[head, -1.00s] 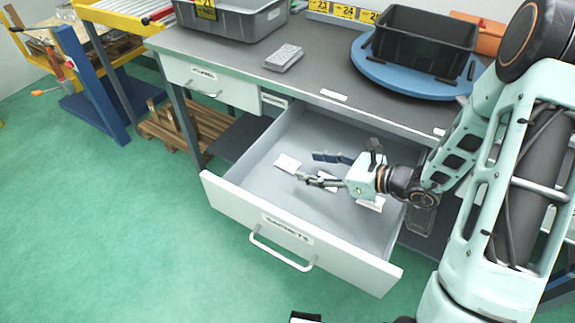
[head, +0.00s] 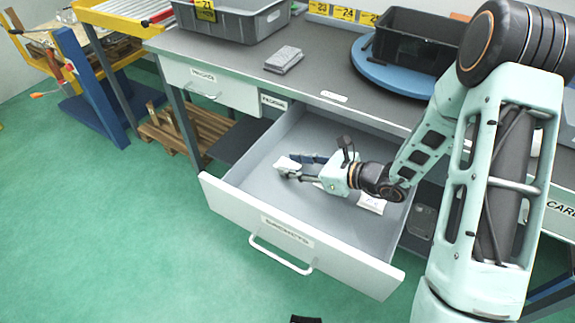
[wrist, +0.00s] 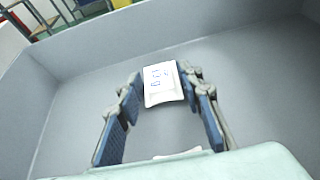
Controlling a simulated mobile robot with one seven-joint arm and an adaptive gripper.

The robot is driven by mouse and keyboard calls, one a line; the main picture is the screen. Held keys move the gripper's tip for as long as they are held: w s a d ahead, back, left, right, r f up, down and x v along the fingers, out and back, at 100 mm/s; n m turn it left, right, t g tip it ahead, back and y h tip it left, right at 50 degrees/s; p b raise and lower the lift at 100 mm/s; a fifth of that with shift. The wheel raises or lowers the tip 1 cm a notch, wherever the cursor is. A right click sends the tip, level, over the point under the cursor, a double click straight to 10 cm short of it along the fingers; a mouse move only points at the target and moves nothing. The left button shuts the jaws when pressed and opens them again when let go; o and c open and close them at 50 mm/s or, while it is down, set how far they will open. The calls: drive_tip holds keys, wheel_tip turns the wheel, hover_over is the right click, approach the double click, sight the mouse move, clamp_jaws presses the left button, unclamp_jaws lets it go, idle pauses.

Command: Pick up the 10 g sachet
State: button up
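A white sachet (head: 287,162) lies on the floor of the open drawer (head: 247,212), toward its left side. In the wrist view the sachet (wrist: 163,88) shows blue print that I cannot read surely. My gripper (head: 290,169) is low inside the drawer, its fingers pointing left at this sachet. The wrist view shows the gripper (wrist: 160,76) open, with the sachet between the blue-padded fingers near their tips. I cannot tell whether either finger touches it. A second white sachet (head: 371,203) lies beneath my wrist. The edge of a white sachet (wrist: 178,154) shows close to the gripper body.
The drawer walls surround my gripper, with the handled front (head: 290,245) nearest. The bench top (head: 330,75) overhangs behind, bearing a grey bin (head: 235,22), a grey block (head: 284,60) and a black crate (head: 415,42) on a blue turntable (head: 385,77). The drawer's front floor is clear.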

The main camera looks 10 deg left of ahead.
sight(294, 166)
drive_tip(key=c, duration=0.5)
drive_tip(key=shift+o, duration=0.2)
drive_tip(key=shift+r, duration=0.45)
wheel_tip(294, 166, up, 2)
drive_tip(key=shift+r+p, duration=0.25)
drive_tip(key=shift+p, duration=0.25)
drive_tip(key=s+a+r+p, duration=0.8)
drive_tip(key=s+r, duration=0.2)
drive_tip(key=s, duration=0.1)
drive_tip(key=shift+a+p, duration=0.15)
drive_tip(key=shift+p, duration=0.2)
drive_tip(key=shift+f, duration=0.1)
